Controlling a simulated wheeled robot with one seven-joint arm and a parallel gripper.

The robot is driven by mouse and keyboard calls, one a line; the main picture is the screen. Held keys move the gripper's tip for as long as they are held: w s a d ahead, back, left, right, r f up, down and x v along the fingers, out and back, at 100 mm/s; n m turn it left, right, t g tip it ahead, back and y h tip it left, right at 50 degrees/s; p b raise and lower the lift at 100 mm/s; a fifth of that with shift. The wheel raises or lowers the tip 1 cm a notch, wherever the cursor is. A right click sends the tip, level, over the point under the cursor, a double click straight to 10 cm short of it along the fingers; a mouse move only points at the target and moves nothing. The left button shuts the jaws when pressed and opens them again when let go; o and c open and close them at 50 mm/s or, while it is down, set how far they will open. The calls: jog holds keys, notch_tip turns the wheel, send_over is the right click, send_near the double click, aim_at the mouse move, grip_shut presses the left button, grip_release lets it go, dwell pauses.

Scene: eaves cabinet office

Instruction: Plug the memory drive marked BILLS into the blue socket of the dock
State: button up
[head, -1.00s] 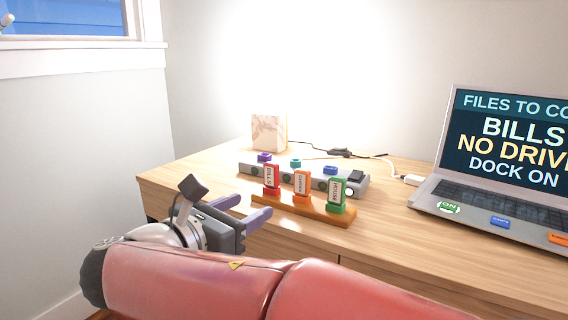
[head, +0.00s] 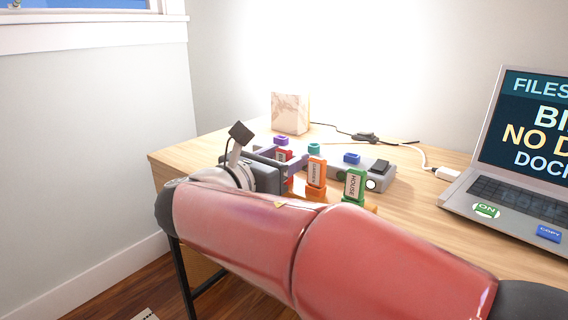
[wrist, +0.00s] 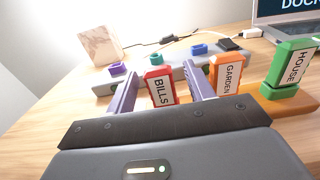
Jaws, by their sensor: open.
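The red memory drive marked BILLS (wrist: 160,88) stands upright in the stand, between the two open fingers of my gripper (wrist: 162,92). I cannot tell whether either finger touches it. In the head view the drive (head: 284,155) is partly hidden behind my gripper (head: 290,156). The grey dock (head: 335,172) lies behind the drives, with a purple socket (head: 281,140), a teal socket (head: 314,148) and the blue socket (head: 352,158). In the wrist view the blue socket (wrist: 198,49) shows beyond the fingers.
An orange GARDEN drive (head: 316,172) and a green HOUSE drive (head: 355,184) stand to the right of BILLS. A black switch (head: 380,166) is at the dock's right end. A marbled block (head: 290,113) stands behind; an open laptop (head: 500,190) is right, with cables between.

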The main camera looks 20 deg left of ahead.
jog(key=shift+w+d, duration=0.1)
jog(key=shift+w, duration=0.1)
jog(key=c, duration=1)
jog(key=shift+r, duration=0.1)
jog(key=shift+c, duration=0.2)
